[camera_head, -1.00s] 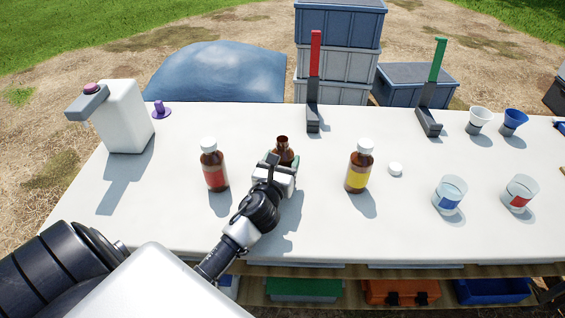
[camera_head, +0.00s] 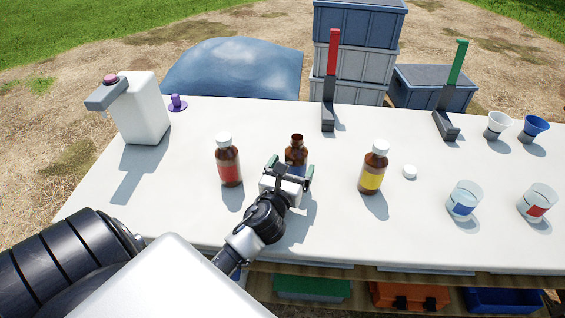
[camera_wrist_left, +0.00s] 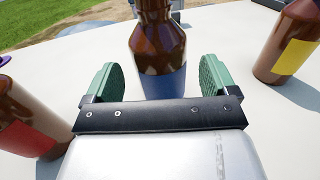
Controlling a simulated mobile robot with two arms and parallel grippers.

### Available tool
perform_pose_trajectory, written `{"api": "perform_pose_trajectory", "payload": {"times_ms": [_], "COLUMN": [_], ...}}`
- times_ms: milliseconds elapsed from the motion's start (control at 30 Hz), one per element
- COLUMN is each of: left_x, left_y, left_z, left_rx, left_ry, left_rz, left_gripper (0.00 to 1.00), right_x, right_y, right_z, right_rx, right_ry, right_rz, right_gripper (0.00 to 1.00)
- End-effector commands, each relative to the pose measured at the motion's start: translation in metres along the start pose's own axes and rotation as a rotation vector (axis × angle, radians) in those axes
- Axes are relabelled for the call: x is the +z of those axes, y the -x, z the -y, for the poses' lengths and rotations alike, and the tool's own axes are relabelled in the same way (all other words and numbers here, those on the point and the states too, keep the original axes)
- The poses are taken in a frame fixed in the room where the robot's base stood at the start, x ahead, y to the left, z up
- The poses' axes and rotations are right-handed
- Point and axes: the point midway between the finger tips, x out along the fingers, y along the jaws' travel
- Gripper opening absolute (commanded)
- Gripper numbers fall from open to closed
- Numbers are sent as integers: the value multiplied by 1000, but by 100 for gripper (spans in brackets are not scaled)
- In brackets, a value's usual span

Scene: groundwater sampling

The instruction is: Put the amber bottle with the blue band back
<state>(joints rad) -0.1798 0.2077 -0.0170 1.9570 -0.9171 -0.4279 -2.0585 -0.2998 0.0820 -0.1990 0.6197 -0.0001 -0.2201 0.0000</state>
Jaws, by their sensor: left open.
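The amber bottle with the blue band (camera_head: 297,152) stands upright and uncapped on the white table, between two other amber bottles. It also shows in the left wrist view (camera_wrist_left: 158,50), with its blue band (camera_wrist_left: 165,84) just beyond my fingers. My left gripper (camera_head: 289,170) is open directly in front of it, its green fingertips apart and the bottle clear of them. In the left wrist view the left gripper (camera_wrist_left: 160,80) has one finger to each side of the bottle's line. A white cap (camera_head: 410,171) lies on the table to the right. My right gripper is not in view.
A red-banded bottle (camera_head: 228,162) stands close on the left and a yellow-banded bottle (camera_head: 372,170) on the right, both capped. A white jug (camera_head: 142,112), red and green stands (camera_head: 330,95), cups and beakers (camera_head: 464,201) are farther out. The table's front strip is clear.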

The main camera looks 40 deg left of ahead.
Motion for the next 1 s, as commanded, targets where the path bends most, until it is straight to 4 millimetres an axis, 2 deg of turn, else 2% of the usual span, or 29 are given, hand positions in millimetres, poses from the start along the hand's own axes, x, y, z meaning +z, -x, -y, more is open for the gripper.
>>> {"api": "perform_pose_trajectory", "payload": {"times_ms": [33, 200, 400, 567, 1000], "left_x": [-2, -2, -1, 0, 0], "left_y": [13, 49, 76, 83, 83], "left_z": [0, 0, 0, 0, 0], "left_rx": [-1, 0, 0, 1, 1], "left_ry": [0, 1, 0, 0, 0], "left_rz": [-4, -4, -2, 0, 0], "left_gripper": [87, 87, 87, 87, 87], "right_x": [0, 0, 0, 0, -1], "right_y": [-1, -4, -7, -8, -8], "right_z": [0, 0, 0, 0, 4], "right_rx": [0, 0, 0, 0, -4], "right_ry": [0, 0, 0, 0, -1], "right_rz": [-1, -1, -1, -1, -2], "right_gripper": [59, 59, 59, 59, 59]}}
